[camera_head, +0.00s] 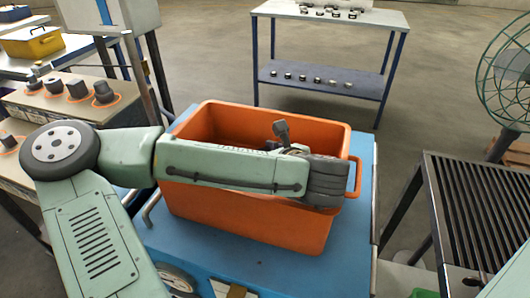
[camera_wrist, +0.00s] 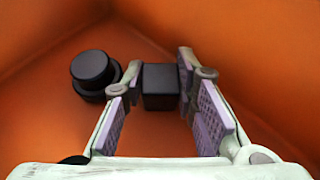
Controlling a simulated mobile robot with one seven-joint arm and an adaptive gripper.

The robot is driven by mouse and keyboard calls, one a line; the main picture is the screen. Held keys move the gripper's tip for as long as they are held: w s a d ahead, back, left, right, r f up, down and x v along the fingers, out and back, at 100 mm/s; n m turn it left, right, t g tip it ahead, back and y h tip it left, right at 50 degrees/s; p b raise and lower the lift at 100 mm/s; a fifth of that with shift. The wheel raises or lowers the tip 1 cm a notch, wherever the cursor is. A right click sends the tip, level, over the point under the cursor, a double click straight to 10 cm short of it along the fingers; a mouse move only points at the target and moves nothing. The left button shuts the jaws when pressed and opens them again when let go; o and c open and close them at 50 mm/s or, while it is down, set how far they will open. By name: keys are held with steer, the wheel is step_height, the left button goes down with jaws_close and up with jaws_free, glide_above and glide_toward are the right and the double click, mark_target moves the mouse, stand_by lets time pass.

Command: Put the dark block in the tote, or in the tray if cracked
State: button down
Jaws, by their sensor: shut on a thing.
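The orange tote (camera_head: 250,222) stands on a blue cart top. My arm reaches across it, and in the head view my gripper is hidden behind the arm. In the wrist view my gripper (camera_wrist: 160,82) is shut on a dark block (camera_wrist: 160,88), with orange tote walls (camera_wrist: 200,22) around and below it. A gap under the block cannot be judged. No crack shows on the block's visible face. A dark round stepped piece (camera_wrist: 92,72) lies in the tote, left of the fingers. No tray can be made out for certain.
A bench (camera_head: 65,103) at the left holds several dark pieces on orange rings. A yellow bin (camera_head: 32,42) stands behind it. A table with a lower shelf (camera_head: 325,80) is at the back. A black slatted rack (camera_head: 480,205) and a green fan (camera_head: 510,75) are at the right.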

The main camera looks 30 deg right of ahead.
steer(key=c, duration=1.6)
jaws_free()
steer(key=shift+f, duration=0.1)
steer(key=shift+r, duration=0.25)
steer(key=shift+s, duration=0.3)
steer(key=v, duration=0.7)
steer(key=shift+b, duration=0.35)
